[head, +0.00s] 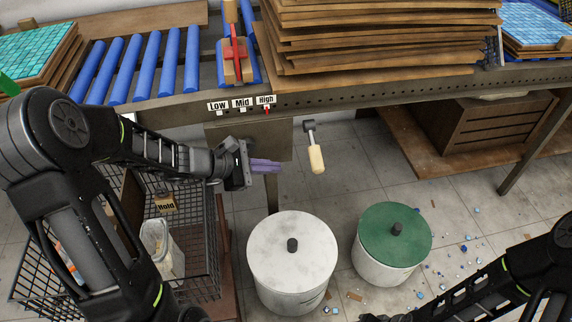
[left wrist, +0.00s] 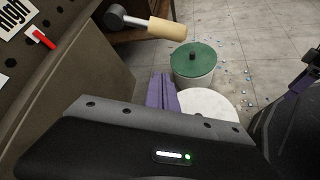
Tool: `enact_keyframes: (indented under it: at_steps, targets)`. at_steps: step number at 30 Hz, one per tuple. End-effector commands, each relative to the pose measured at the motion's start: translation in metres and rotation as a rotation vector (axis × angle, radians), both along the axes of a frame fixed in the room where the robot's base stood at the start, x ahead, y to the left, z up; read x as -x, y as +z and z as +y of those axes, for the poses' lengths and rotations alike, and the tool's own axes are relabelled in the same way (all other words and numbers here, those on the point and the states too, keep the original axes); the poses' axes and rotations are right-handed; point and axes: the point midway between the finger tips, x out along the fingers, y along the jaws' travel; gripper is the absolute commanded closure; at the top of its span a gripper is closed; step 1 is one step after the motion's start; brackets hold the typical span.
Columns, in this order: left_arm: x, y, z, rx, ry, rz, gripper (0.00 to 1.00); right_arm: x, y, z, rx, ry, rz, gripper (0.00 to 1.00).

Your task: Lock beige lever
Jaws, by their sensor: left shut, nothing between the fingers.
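The beige lever (head: 316,158) hangs from a dark pivot on the metal bench frame, its handle pointing down and leaning slightly right. It also shows at the top of the left wrist view (left wrist: 165,28), apart from my fingers. My left gripper (head: 268,166) is shut and empty, with its purple fingers a short way left of the handle, not touching it. Its fingers also show in the left wrist view (left wrist: 162,92). My right gripper (head: 380,318) is only partly in view at the bottom edge, and its finger opening cannot be made out.
Labels Low, Mid and High sit on the bench edge (head: 350,97), with a red marker (head: 267,110) under High. A white drum (head: 291,270) and a green-lidded drum (head: 393,235) stand below. A wire basket (head: 205,225) is under my left arm. Tile bits litter the right floor.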

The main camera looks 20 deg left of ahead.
Motion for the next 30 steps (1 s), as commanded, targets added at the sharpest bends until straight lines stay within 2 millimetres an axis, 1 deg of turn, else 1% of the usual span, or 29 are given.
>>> enact_keyframes:
  at_steps: [5, 16, 17, 18, 21, 25, 30]
  targets:
    - [-0.013, -0.014, -0.013, 0.001, -0.004, 0.001, 1.00, -0.002, -0.009, -0.002, 0.003, -0.005, -0.003, 0.47]
    - [-0.060, -0.052, -0.056, 0.002, -0.005, 0.002, 1.00, -0.008, -0.030, -0.007, 0.011, -0.018, -0.013, 0.47]
    - [-0.062, -0.049, -0.058, 0.000, -0.003, -0.001, 1.00, -0.008, -0.029, -0.008, 0.012, -0.019, -0.014, 0.47]
    - [-0.059, -0.037, -0.059, -0.002, -0.002, -0.003, 1.00, -0.008, -0.025, -0.007, 0.012, -0.018, -0.013, 0.47]
    - [-0.055, -0.024, -0.065, -0.002, -0.002, -0.002, 1.00, -0.007, -0.023, -0.007, 0.010, -0.016, -0.012, 0.47]
    - [-0.053, -0.015, -0.070, -0.001, -0.002, 0.000, 1.00, -0.006, -0.022, -0.006, 0.010, -0.014, -0.010, 0.47]
    - [-0.052, -0.013, -0.072, -0.001, -0.002, 0.001, 1.00, -0.006, -0.022, -0.006, 0.009, -0.014, -0.010, 0.47]
